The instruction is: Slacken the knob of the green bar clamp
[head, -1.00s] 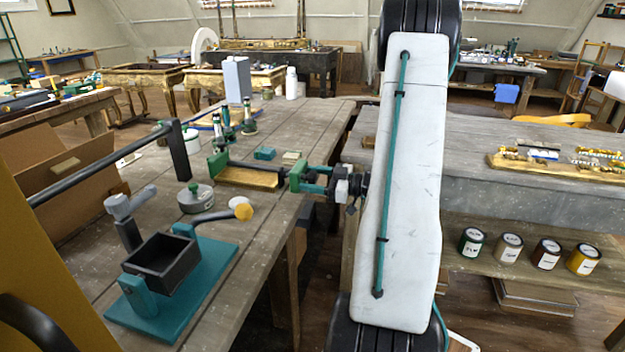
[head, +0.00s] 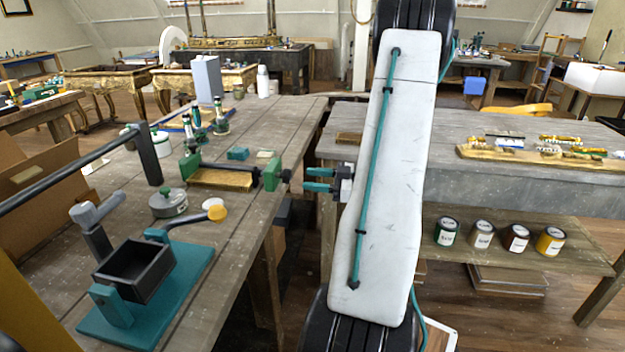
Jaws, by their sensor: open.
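The green bar clamp (head: 272,174) lies near the right edge of the long wooden table, with a green jaw at each end of a dark bar. It spans a gilt piece (head: 222,181). Its small dark knob (head: 286,175) sticks out on the right of the near green jaw. My gripper (head: 308,180) is open, its two teal fingers pointing left at the knob. It is empty and apart from the knob, with a small gap between them. My white arm link hides what lies behind it.
On the table (head: 240,225) stand a teal press with a black box (head: 134,270), a grey tin (head: 169,202), a teal block (head: 238,153) and several bottles. A second bench (head: 380,146) stands to the right, with paint cans on its lower shelf. A gap separates the benches.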

